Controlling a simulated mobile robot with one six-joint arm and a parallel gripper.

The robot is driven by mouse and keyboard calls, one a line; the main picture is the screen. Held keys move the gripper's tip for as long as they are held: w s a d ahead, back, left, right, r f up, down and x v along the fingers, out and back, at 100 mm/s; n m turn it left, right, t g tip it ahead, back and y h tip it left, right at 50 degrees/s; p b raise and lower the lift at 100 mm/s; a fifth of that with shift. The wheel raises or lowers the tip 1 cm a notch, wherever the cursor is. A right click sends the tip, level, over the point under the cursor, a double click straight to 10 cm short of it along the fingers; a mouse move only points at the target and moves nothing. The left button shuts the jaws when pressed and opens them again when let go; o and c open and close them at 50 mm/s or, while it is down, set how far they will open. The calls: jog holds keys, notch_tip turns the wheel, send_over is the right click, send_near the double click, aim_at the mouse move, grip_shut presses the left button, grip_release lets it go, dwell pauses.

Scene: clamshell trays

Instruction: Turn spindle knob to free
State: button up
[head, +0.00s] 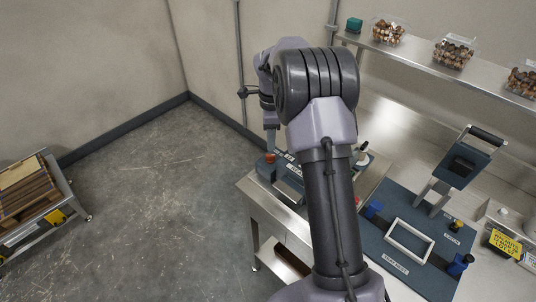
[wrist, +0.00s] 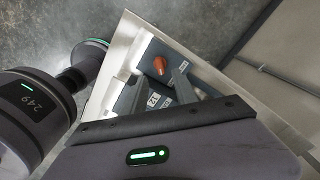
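A small orange-red knob (head: 270,157) sits on a dark grey-blue device (head: 289,186) at the left end of the steel bench. In the wrist view the knob (wrist: 159,65) looks oblong and sits on the device's dark top (wrist: 149,54), beside grey parts with white labels. The labels are too small to read surely. My arm comes across the middle of the head view, and its end hangs down close to the knob. My gripper's dark housing fills the bottom of the wrist view.
A blue mat (head: 440,236) with a white frame (head: 409,241) and an upright press-like stand (head: 464,162) lies to the right. A shelf (head: 440,68) with clear tubs runs along the back wall. A cart (head: 62,205) stands far left. The floor between is clear.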

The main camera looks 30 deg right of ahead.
aim_at(270, 155)
notch_tip(270, 155, down, 6)
jog(key=shift+f+b, duration=0.25)
jog(key=shift+b, duration=0.4)
grip_shut()
